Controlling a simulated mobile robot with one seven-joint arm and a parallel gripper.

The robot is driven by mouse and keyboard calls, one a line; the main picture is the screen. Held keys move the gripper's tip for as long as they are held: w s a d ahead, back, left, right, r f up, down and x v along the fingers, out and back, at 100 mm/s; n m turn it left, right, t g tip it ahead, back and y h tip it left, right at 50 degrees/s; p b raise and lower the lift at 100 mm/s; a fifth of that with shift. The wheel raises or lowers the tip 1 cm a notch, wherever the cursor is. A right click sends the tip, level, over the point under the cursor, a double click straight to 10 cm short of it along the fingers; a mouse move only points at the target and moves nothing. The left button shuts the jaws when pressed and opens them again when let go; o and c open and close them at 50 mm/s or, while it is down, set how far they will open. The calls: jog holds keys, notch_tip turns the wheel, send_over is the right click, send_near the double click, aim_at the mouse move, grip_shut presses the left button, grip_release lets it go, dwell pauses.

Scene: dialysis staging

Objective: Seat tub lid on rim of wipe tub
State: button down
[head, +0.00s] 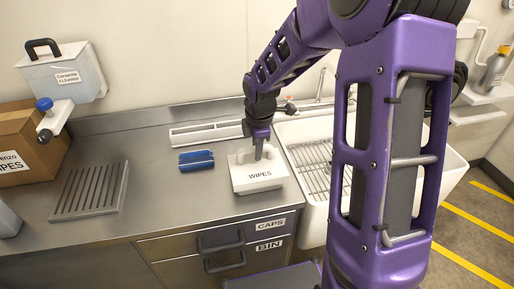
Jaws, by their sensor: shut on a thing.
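The white wipe tub (259,180), labelled WIPES, stands on the steel counter left of the sink. The pale tub lid (241,162) shows at the top of the tub, under my gripper. My gripper (258,153) points down over the tub and is shut on the raised middle part of the lid. Lid and tub look nearly the same colour, so I cannot tell whether the lid rests on the rim or is slightly above it. The far side of the rim is hidden.
A blue object (196,160) lies left of the tub, with a white slotted rack (207,133) behind. A sink (306,211) with a wire rack is close on the right. A slotted grey tray (89,188) and cardboard box (27,143) are left. Counter between tray and tub is mostly clear.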

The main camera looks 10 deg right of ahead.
aim_at(260, 168)
jog(key=shift+f+b, duration=0.3)
jog(key=shift+f, duration=0.25)
jog(key=c, duration=0.6)
grip_release()
jog(key=shift+r, duration=0.1)
jog(key=s+r+p, duration=0.1)
jog(key=r, duration=0.4)
jog(key=s+r+p, duration=0.1)
jog(key=r, duration=0.5)
jog(key=s+r+p, duration=0.1)
jog(key=r, duration=0.5)
jog(key=shift+s, duration=0.2)
jog(key=shift+w, duration=0.1)
